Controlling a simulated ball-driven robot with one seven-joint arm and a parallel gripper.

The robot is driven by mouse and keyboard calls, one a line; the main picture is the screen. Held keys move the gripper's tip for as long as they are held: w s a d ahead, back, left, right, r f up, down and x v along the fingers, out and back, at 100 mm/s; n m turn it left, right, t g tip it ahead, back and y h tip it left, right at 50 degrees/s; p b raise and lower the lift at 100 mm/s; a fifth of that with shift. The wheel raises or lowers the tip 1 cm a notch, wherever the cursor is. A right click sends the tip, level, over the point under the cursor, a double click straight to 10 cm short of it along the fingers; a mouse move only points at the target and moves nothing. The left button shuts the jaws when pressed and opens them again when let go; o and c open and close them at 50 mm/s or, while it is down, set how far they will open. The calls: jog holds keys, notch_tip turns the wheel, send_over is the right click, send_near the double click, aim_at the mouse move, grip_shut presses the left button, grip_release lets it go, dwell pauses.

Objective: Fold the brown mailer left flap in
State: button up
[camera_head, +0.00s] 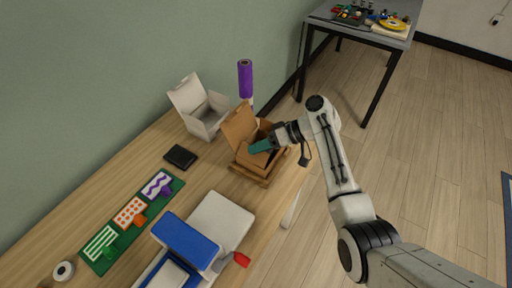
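The brown mailer (240,126) stands open on the wooden table, right of the white box. Its tall lid panel is raised at the back left. The left flap cannot be told apart clearly at this size.
An open white box (205,120) stands left of the mailer. A purple roll (245,78) stands behind it. A black wallet-like item (180,157), a green mat (108,248) with patterned cards, and a blue-and-white machine (188,245) are nearer. Bare tabletop lies between them.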

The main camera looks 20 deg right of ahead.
jog(key=shift+w+a+f, duration=0.25)
jog(key=shift+a+f, duration=0.1)
jog(key=shift+a, duration=0.25)
jog(key=shift+c, duration=0.3)
grip_shut()
